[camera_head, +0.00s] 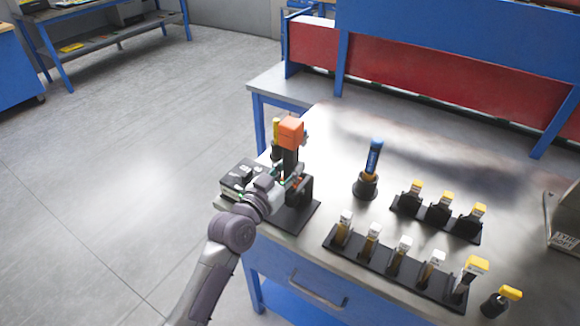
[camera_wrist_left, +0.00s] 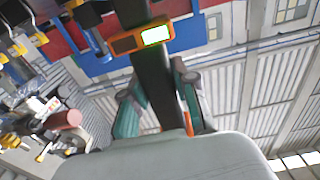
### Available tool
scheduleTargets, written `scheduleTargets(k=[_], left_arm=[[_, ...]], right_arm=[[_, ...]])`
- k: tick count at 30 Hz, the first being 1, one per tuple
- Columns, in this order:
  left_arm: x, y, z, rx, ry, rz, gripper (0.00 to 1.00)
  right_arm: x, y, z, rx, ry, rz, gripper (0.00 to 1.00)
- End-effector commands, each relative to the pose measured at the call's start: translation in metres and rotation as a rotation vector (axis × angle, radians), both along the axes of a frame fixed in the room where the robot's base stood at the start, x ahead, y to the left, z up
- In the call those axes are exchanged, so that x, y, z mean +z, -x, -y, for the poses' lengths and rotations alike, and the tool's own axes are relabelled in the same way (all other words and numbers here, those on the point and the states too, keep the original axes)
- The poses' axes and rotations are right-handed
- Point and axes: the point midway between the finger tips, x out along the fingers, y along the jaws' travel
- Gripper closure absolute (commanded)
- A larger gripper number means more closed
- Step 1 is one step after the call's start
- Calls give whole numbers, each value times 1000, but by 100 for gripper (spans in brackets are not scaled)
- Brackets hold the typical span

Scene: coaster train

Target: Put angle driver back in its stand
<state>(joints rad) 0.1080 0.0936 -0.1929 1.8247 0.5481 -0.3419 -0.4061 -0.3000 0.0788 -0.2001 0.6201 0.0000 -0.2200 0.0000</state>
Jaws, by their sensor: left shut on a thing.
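The angle driver (camera_head: 290,132) has an orange top block and a black body. It is upright near the left corner of the metal table. My left gripper (camera_head: 292,181) is shut on its black body. In the left wrist view, the driver's black shaft (camera_wrist_left: 155,80), with a lit orange-framed display, runs between the teal fingers of my left gripper (camera_wrist_left: 160,108). A black stand (camera_head: 295,215) with a flat base and an upright holder is just below the driver. My gripper hides the driver's lower end, so I cannot tell whether it is seated. My right gripper is not in view.
A blue-handled tool (camera_head: 373,160) stands in a round black holder to the right. A dark box (camera_head: 240,178) is left of the stand. The table's back middle is clear.

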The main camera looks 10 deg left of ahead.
Motion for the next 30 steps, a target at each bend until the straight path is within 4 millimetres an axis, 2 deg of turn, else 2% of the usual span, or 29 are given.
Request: scheduleTargets(k=[1, 30], left_arm=[[4, -1, 0, 2, 3, 12, 100], [-8, 0, 0, 1, 2, 12, 100]], right_arm=[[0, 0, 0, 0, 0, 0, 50], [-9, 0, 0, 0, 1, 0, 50]])
